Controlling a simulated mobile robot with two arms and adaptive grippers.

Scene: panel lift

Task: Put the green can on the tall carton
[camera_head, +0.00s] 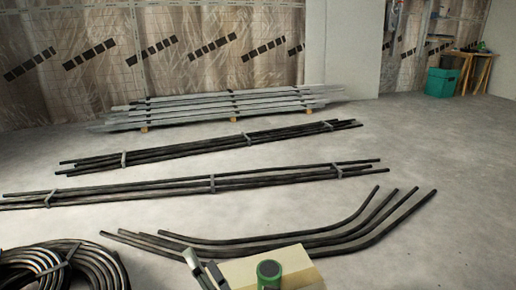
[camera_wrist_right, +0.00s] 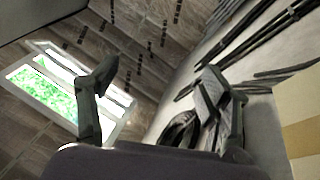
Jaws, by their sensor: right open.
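The green can (camera_head: 269,272) shows at the bottom edge of the head view, its round top facing up. It appears to stand upright on the pale top of the tall carton (camera_head: 296,263); the frame's edge cuts off the lower parts of both. My right gripper (camera_head: 203,268) is just left of the carton, apart from the can. Its two fingers are spread with nothing between them in the right wrist view (camera_wrist_right: 160,85). The carton (camera_wrist_right: 302,130) also shows at the right edge there; the can does not. My left gripper is not in view.
Bent black pipes (camera_head: 290,240) lie on the floor beyond the carton, with a black coil (camera_head: 55,268) at left. Straight pipe bundles (camera_head: 200,185) and grey bars (camera_head: 220,107) lie farther back. A green bin (camera_head: 441,82) stands by a wooden table (camera_head: 473,56). The floor at right is clear.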

